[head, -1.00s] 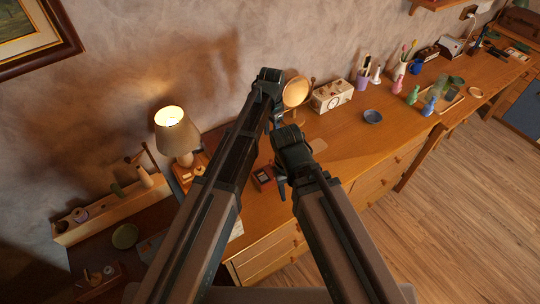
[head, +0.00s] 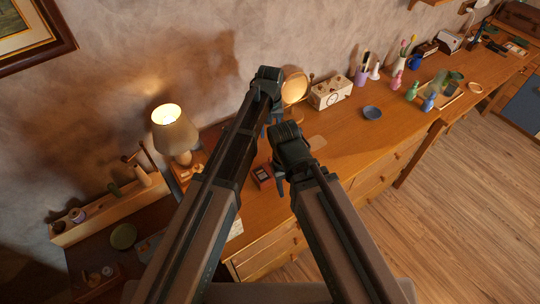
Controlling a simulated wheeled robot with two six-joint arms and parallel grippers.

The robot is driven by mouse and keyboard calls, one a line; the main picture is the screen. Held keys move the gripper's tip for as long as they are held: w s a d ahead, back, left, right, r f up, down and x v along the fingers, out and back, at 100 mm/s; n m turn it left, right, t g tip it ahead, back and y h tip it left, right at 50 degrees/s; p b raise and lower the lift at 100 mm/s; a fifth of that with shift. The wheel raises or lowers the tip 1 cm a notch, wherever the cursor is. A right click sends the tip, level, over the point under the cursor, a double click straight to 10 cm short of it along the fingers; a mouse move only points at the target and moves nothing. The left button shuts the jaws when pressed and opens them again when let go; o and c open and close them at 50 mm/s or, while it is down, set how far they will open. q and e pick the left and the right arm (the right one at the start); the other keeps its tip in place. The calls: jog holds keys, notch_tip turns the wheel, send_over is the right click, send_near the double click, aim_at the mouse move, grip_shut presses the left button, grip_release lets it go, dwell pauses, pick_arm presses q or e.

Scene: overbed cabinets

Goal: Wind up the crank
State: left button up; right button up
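No crank shows clearly. A thin dark bent rod with a knob (head: 125,158), possibly a crank handle, rises at the wooden box (head: 95,222) on the left; I cannot tell what it is fixed to. My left gripper (head: 268,122) hangs over the back of the desk by the round mirror-like disc (head: 295,87). My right gripper (head: 281,186) points down over the desk, nearer its front, beside a small dark red box (head: 263,176). Both grippers' fingers are small and partly hidden by their own wrists, so their opening cannot be read. What lies under my arms is hidden.
A lit lamp (head: 174,135) stands left of my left arm. A cream box with a dial (head: 331,92) stands by the wall. The desk's front middle (head: 350,150) is fairly clear.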

aim_at(270, 157)
pick_arm(q)
notch_tip(270, 157, down, 13)
jog(key=b, duration=1.2)
jog(key=shift+f+b, duration=0.1)
jog(key=shift+b, duration=0.3)
grip_shut()
